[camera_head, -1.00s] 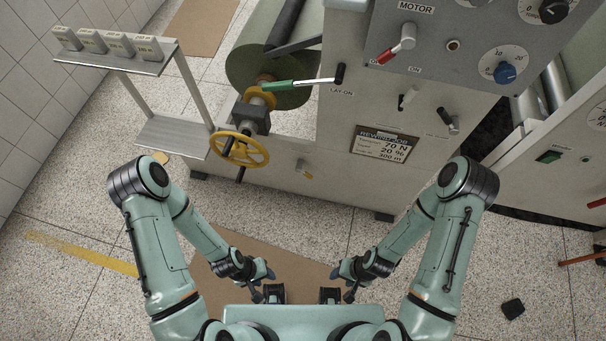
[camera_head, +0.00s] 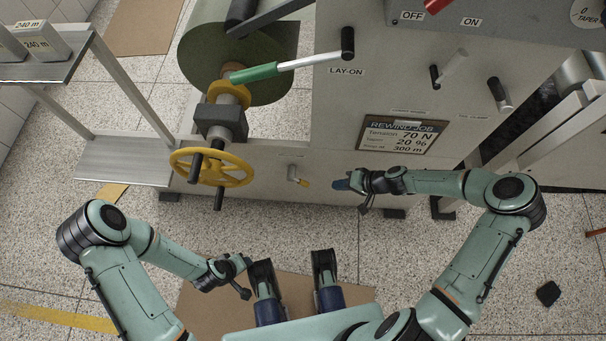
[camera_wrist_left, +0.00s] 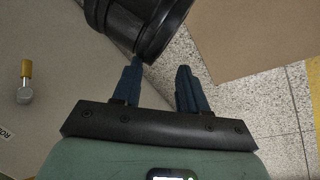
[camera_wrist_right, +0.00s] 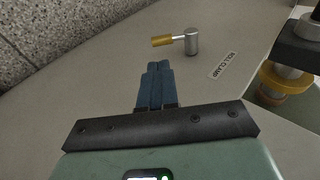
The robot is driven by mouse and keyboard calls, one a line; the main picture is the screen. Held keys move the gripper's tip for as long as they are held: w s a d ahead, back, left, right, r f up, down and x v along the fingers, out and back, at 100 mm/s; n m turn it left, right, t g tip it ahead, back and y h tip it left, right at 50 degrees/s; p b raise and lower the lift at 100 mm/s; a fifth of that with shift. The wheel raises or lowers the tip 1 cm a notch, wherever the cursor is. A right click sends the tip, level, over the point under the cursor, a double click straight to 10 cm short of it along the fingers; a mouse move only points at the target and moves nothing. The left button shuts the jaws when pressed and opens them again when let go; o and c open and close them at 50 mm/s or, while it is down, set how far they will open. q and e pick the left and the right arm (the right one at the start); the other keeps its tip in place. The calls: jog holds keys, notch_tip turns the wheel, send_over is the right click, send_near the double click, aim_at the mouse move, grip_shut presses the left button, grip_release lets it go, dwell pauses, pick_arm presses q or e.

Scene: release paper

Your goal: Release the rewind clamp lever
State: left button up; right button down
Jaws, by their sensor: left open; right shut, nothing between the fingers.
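The clamp lever (camera_head: 299,177) is a small grey pivot with a yellow-orange tip, low on the machine's front panel. In the right wrist view the lever (camera_wrist_right: 178,41) lies just beyond the fingertips, beside a label reading ROLL CLAMP (camera_wrist_right: 222,64). My right gripper (camera_head: 338,185) is shut and empty, to the right of the lever and apart from it. Its closed blue fingers (camera_wrist_right: 157,66) point toward the lever. My left gripper (camera_head: 248,261) is open and empty, low and away from the panel. The left wrist view also shows the lever (camera_wrist_left: 25,82) at its left edge.
A yellow handwheel (camera_head: 243,170) juts out left of the lever, below the green roll (camera_head: 195,60) and a green-handled lever (camera_head: 255,73). A job sign (camera_head: 402,135) is above my right forearm. A steel shelf (camera_head: 125,160) stands at left.

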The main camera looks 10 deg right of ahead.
pick_arm(q)
jog(key=shift+w+a+f, duration=0.15)
jog(key=shift+w+f, duration=0.15)
jog(key=shift+w, duration=0.1)
pick_arm(e)
jog(key=shift+w+d+r, duration=0.1)
jog(key=shift+w+d, duration=0.35)
jog(key=shift+w, duration=0.3)
jog(key=b, duration=0.3)
send_near(306, 183)
jog(key=a+f, duration=0.1)
jog(key=x, duration=0.2)
jog(key=b+x, duration=0.1)
jog(key=x, duration=0.1)
jog(key=shift+w+a, duration=0.1)
jog(key=shift+w, duration=0.25)
pick_arm(q)
notch_tip(306, 183, down, 7)
jog(key=s+a, duration=0.1)
jog(key=a, duration=0.1)
jog(key=shift+s+a+g+b, duration=0.2)
jog(key=shift+a+g+b, duration=0.1)
jog(key=shift+b, duration=0.1)
pick_arm(e)
jog(key=shift+w+a+f, duration=0.25)
jog(key=shift+a+f, duration=0.15)
